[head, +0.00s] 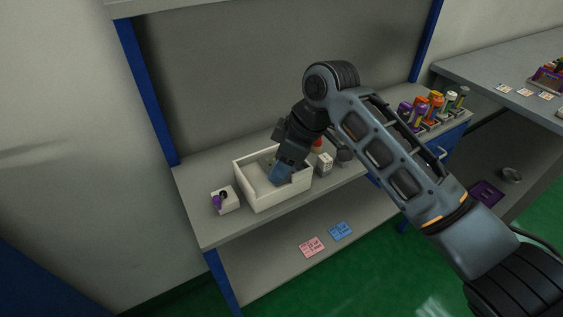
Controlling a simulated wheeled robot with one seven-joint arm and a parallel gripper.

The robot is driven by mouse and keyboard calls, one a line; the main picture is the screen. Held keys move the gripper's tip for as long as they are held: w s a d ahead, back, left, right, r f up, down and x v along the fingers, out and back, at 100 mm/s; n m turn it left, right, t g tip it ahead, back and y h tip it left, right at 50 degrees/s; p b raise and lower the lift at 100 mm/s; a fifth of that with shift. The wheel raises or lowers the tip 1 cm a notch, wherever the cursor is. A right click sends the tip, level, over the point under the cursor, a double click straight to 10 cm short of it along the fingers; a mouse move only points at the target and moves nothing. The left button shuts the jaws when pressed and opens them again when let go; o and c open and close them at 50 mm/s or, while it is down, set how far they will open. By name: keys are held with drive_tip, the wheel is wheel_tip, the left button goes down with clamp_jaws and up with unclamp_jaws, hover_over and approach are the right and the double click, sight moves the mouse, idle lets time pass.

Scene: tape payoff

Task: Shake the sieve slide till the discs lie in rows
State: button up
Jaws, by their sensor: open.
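A white open box (264,203) stands on the grey workbench, with a grey surface (258,178) inside it. I cannot tell whether this is the sieve slide, and no discs can be made out. My gripper (280,172) points down into the box from the right. It is open. My gripper and wrist hide the box's back right part.
A small white block with a purple and black thing (221,200) stands left of the box. A white block (325,163) and a dark grey round thing (346,156) stand right. Pink (312,246) and blue (341,231) cards lie on the lower shelf.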

drive_tip(key=shift+f, duration=0.15)
drive_tip(key=shift+c, duration=0.5)
clamp_jaws()
